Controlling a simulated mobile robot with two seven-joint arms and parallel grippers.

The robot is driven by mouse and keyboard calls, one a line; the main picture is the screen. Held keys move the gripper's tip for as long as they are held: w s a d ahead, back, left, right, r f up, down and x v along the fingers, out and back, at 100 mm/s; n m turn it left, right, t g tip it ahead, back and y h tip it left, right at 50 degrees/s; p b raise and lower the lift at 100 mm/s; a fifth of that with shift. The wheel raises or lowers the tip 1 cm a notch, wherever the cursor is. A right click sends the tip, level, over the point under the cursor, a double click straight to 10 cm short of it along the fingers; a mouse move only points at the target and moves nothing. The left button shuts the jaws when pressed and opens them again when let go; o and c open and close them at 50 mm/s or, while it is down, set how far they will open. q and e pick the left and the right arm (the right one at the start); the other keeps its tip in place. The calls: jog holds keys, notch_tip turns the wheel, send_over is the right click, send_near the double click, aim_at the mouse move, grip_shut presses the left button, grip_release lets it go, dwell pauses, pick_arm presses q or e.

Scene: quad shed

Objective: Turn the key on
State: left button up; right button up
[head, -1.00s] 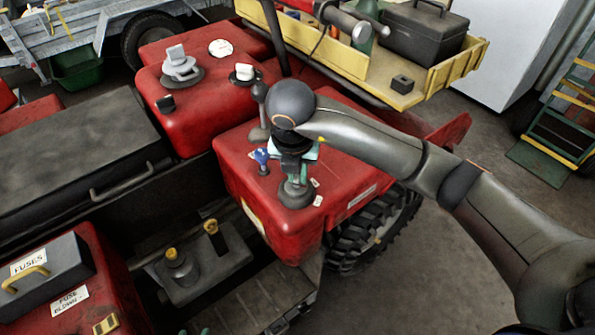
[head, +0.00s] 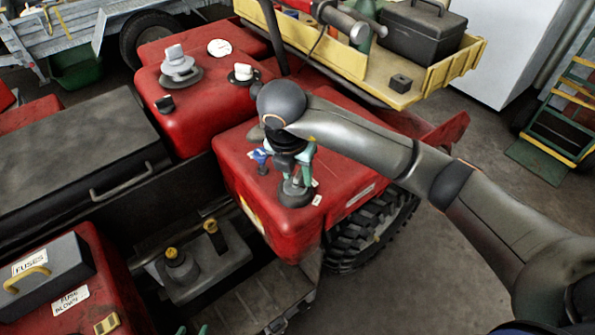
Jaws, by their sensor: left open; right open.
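A small blue-topped part, which looks like the key (head: 262,157), stands upright on the red fender of the vehicle. Beside it on the fender is a round grey base (head: 295,194); what stands on it is partly hidden by my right gripper. My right gripper (head: 284,165) is open with teal fingers, pointing down over the fender, one finger close beside the blue part and the other above the grey base. I cannot tell whether it touches either. Of my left gripper (head: 193,330), only teal fingertips show at the bottom edge; it is open and away from the fender.
A red panel with a grey lever dial (head: 178,66) and white-topped knob (head: 243,72) lies behind. A yellow-sided cargo bed (head: 440,85) with a black toolbox (head: 421,32) is at the back right. A fuse box (head: 45,275) sits at the lower left. Open floor lies at the lower right.

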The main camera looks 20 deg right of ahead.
pick_arm(q)
jog(key=shift+s, duration=0.1)
pick_arm(e)
jog(key=shift+r, duration=0.35)
jog(key=p+v, duration=0.3)
jog(key=shift+w+d+r, duration=0.2)
jog(key=shift+w+r, duration=0.05)
jog(key=shift+r, duration=0.1)
jog(key=p+v, duration=0.3)
jog(key=shift+w+d+r, duration=0.2)
jog(key=shift+r, duration=0.3)
pick_arm(q)
jog(key=r, duration=0.1)
jog(key=a+r, duration=0.1)
jog(key=r, duration=0.3)
jog(key=shift+s+a+r, duration=0.1)
jog(key=shift+s+a, duration=0.1)
jog(key=shift+s, duration=0.15)
pick_arm(e)
jog(key=shift+f, duration=0.1)
